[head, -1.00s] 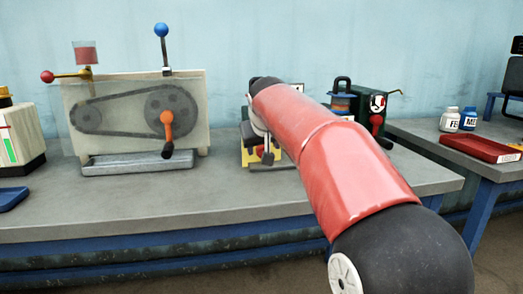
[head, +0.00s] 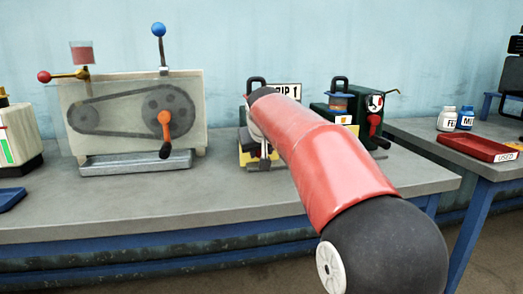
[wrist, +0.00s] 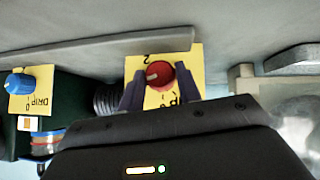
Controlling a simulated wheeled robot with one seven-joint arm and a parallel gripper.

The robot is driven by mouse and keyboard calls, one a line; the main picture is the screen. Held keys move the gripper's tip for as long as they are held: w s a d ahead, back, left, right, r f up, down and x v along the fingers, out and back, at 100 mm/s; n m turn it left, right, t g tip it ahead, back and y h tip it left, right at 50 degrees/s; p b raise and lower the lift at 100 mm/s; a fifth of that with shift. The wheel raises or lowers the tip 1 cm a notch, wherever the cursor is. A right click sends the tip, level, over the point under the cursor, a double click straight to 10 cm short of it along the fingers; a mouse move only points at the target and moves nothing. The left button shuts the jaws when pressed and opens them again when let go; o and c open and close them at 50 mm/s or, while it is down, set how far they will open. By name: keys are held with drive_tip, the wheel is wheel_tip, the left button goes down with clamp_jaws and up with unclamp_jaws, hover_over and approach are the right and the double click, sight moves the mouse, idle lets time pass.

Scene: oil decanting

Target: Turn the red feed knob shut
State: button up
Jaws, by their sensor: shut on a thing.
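The red knob (wrist: 161,74) sits on a yellow plate (wrist: 136,70) marked with a 2 and upside-down letters in the wrist view. A pale pointer mark shows on the knob's left side. My gripper (wrist: 160,86) is shut on the red knob, with one dark finger on each side of it. In the head view my red arm covers the knob, and only bits of a yellow plate (head: 246,158) show beside it.
A blue knob (wrist: 20,83) on another yellow plate is at the left of the wrist view. The belt machine (head: 130,115) with its orange-handled crank stands left on the bench. A dark green device (head: 365,108) stands right. A red tray (head: 478,148) lies on the right table.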

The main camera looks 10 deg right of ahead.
drive_tip(key=h, duration=0.1)
drive_tip(key=n+h+b, duration=0.1)
drive_tip(key=h+b, duration=0.1)
drive_tip(key=shift+a+f+n, duration=0.25)
drive_tip(key=shift+a+n, duration=0.1)
drive_tip(key=shift+n, duration=0.05)
drive_tip(key=shift+n+t+h+b, duration=0.4)
drive_tip(key=shift+n+h+b, duration=0.3)
drive_tip(key=shift+h+b, duration=0.6)
drive_tip(key=o, duration=1)
drive_tip(key=shift+a, duration=0.1)
